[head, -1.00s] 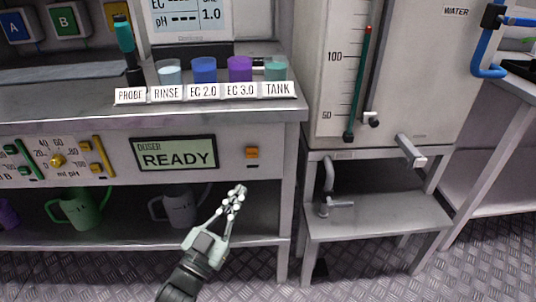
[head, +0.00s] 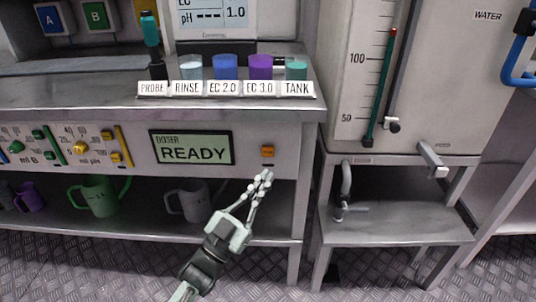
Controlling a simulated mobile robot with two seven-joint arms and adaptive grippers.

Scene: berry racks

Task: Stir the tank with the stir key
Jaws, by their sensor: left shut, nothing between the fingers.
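The large pale tank (head: 455,75) with a WATER label stands at the right on a grey metal stand. A tall gauge (head: 381,85) runs up its front, and a grey spout (head: 431,155) sticks out below. A grey crank-shaped piece (head: 346,190) stands on the stand's lower shelf; I cannot tell whether it is the stir key. A small cup of teal liquid (head: 296,70) stands behind a TANK label. My left gripper (head: 265,176) is shut and empty in front of the bench, just below the orange button and left of the stand. My right gripper is not in view.
The bench holds a probe (head: 151,45) and cups behind labels. Its front has a READY display (head: 192,147) and an orange button (head: 267,151). Mugs, including a green one (head: 97,196), stand on the lower shelf. A blue handle (head: 520,50) is at the right edge.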

